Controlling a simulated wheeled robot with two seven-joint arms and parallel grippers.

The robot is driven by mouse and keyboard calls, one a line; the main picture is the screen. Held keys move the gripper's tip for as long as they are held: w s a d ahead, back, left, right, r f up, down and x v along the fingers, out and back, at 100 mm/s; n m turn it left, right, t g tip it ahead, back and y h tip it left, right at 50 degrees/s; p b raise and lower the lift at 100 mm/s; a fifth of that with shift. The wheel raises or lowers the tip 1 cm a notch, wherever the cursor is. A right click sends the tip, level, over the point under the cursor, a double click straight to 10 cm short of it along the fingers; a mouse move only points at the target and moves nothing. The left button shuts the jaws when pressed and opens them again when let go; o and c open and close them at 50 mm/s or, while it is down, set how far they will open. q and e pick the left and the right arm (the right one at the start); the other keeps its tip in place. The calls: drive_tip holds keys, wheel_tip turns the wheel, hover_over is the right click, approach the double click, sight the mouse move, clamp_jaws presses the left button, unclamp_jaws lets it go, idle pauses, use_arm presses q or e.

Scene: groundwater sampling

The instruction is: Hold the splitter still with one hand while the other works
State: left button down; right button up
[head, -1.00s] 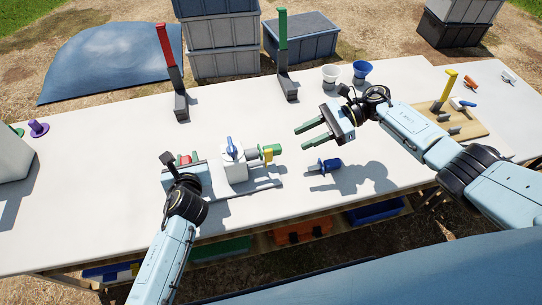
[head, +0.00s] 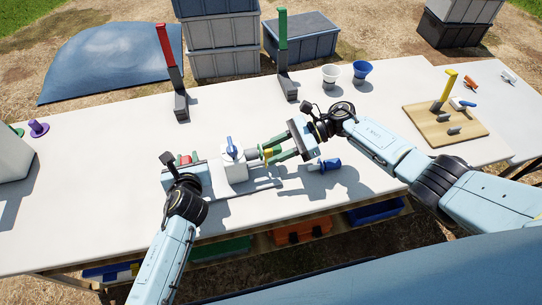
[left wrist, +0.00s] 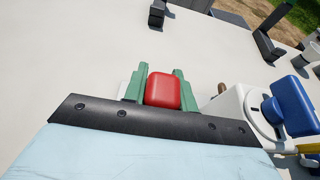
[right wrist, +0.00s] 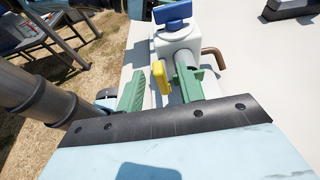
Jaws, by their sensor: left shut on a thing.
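The splitter (head: 233,172) is a white block standing on the bench with a blue handle (head: 231,147) on top. My left gripper (left wrist: 162,90) is shut on a red block (left wrist: 164,91) at the splitter's left side. My right gripper (right wrist: 162,85) is open at the splitter's right side. Its green fingers lie on either side of a yellow lever (right wrist: 160,77) on the outlet, with a gap visible at the left finger. Whether the right finger touches the outlet fitting I cannot tell. In the head view the right fingers partly hide the outlet.
A blue fitting (head: 329,165) lies beside the right gripper. A red post (head: 168,55) and a green post (head: 283,45) stand behind. White (head: 330,75) and blue (head: 361,70) cups stand at the back, and a wooden board (head: 420,120) lies at right. The left bench is mostly clear.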

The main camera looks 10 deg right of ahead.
clamp_jaws()
drive_tip(key=s+n+t, duration=0.1)
drive_tip(key=n, duration=0.1)
drive_tip(key=s+n+t, duration=0.1)
drive_tip(key=n, duration=0.1)
drive_tip(key=shift+f, duration=0.3)
drive_tip(key=shift+s, duration=0.1)
drive_tip(key=n+t, duration=0.1)
drive_tip(key=s+f+n+y, duration=0.1)
drive_tip(key=n, duration=0.1)
drive_tip(key=shift+s+f+t, duration=0.1)
drive_tip(key=shift+t, duration=0.3)
drive_tip(key=shift+s+d+f+n+t, duration=0.15)
drive_tip(key=shift+n+t, duration=0.15)
drive_tip(key=shift+n, duration=0.4)
